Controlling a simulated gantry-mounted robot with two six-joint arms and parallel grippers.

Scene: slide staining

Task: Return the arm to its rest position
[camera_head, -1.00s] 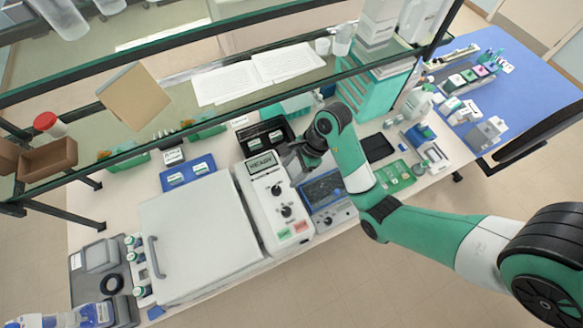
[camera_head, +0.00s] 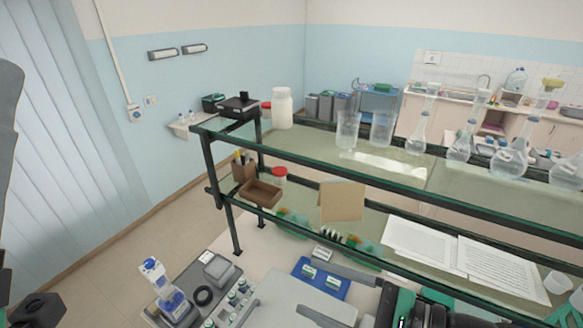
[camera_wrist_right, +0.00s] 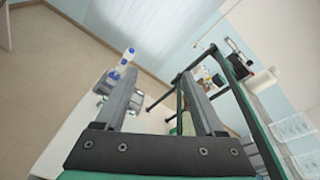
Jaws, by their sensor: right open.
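My right gripper (camera_head: 310,284) is at the bottom of the head view, its two grey fingers spread and pointing left, above the white-lidded box (camera_head: 285,294). Part of my green right arm shows behind it at the bottom edge. In the right wrist view the gripper (camera_wrist_right: 158,75) has its fingers wide apart with nothing between them. I cannot make out my left gripper in either view.
A two-level glass shelf (camera_head: 400,180) with a dark frame stands behind the gripper, carrying glassware, a brown box (camera_head: 260,193) and papers (camera_head: 425,245). A blue rack (camera_head: 321,278) lies under it. A grey tray (camera_head: 205,285) with bottles is at the left. Floor left of the bench is clear.

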